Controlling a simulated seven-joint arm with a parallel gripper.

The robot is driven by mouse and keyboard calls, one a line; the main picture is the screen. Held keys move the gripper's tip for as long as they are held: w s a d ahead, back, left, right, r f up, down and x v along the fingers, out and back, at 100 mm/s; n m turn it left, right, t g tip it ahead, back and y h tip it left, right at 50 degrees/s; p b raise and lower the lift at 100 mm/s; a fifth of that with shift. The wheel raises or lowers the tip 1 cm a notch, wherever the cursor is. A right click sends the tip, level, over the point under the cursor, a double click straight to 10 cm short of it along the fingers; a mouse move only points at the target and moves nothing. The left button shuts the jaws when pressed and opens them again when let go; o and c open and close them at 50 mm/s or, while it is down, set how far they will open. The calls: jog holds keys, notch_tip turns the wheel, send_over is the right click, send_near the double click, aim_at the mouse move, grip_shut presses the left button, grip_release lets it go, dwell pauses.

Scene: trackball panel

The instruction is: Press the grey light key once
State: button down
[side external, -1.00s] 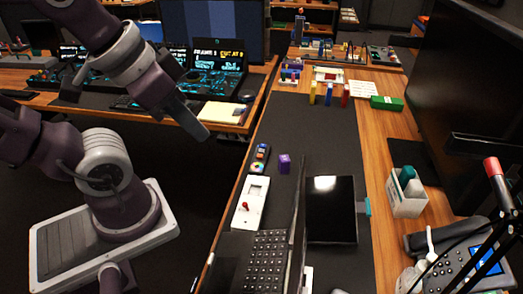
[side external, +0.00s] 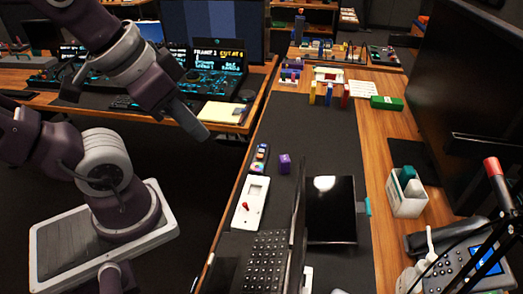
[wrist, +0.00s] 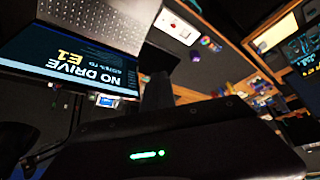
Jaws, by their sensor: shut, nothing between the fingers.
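My gripper (side external: 200,134) hangs in the air left of the near desk, over the gap between the desks, well away from the things on it. Its fingers look closed, with nothing between them. In the wrist view its fingers (wrist: 157,92) show dark at the middle. A small dark panel (side external: 259,158) with a coloured disc lies near the desk's left edge and also shows in the wrist view (wrist: 210,43). I cannot make out a grey light key in either view.

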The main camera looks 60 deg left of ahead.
jog(key=m+t+y, duration=0.3)
jog(key=m, duration=0.2)
send_over(260, 152)
notch_tip(260, 152, down, 26)
jog(key=r, duration=0.1)
jog(key=shift+a+f, duration=0.15)
jog(key=shift+f, duration=0.1)
jog(key=shift+f, duration=4.4)
